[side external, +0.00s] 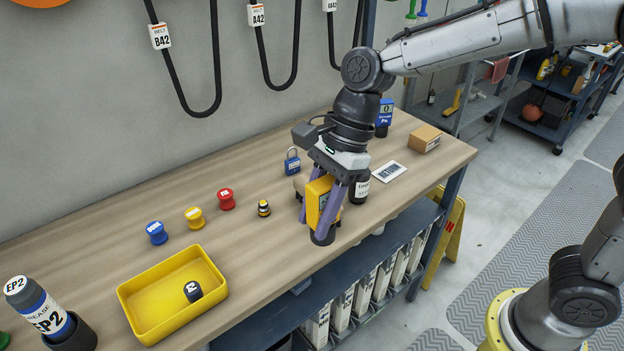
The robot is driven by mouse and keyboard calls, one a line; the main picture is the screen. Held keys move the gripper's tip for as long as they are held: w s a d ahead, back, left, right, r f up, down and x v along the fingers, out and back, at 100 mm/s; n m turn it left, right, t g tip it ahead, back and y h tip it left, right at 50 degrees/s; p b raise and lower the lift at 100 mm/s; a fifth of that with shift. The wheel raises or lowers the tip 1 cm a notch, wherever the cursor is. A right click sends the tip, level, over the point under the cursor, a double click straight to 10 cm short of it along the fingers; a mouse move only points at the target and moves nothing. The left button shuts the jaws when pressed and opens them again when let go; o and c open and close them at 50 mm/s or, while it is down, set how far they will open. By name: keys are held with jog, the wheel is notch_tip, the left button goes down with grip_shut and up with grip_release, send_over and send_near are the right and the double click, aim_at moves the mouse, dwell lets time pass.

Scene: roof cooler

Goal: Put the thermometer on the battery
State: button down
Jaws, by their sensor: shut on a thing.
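My gripper (314,222) has purple fingers pointing down at the right half of the workbench. It is shut on a yellow device with a dark face (319,198), which looks like the thermometer. The fingers partly cover it. A dark round piece (322,237) shows at its lower end; I cannot tell whether it belongs to the device or stands under it, or whether the device touches the bench. No thing is clearly marked as the battery.
A yellow tray (138,303) at front left holds a dark numbered piece (193,291). Blue (157,232), yellow (194,217) and red (226,199) knobs stand behind it. A blue padlock (292,161), dark jar (360,188), white card (389,172) and cardboard box (424,139) are near my gripper.

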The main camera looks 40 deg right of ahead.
jog(key=shift+w+r+m, duration=0.1)
jog(key=shift+r+m, duration=0.15)
jog(key=shift+m, duration=0.05)
jog(key=w+d+r+m+t, duration=0.1)
jog(key=w+d+r+m, duration=0.15)
jog(key=w+d, duration=0.35)
jog(key=w+d+r+m+t, duration=0.2)
jog(key=w+d+m, duration=0.25)
jog(key=w, duration=0.25)
jog(key=w+d+m+t+h, duration=0.1)
jog(key=w+d+m, duration=0.2)
jog(key=d, duration=0.8)
jog(key=w+d+m+h, duration=0.2)
jog(key=w+d, duration=0.1)
jog(key=d, duration=0.8)
jog(key=w+d+f, duration=0.1)
jog(key=w+f, duration=0.2)
jog(key=w, duration=0.1)
jog(key=w+d+f, duration=0.1)
jog(key=w+f, duration=0.2)
jog(key=w, duration=0.2)
jog(key=w+d+f, duration=0.1)
jog(key=w+f, duration=0.2)
jog(key=w, duration=0.1)
jog(key=shift+w+d+f, duration=0.15)
jog(key=shift+f, duration=0.15)
jog(key=shift+w+f, duration=0.15)
jog(key=shift+f, duration=1.6)
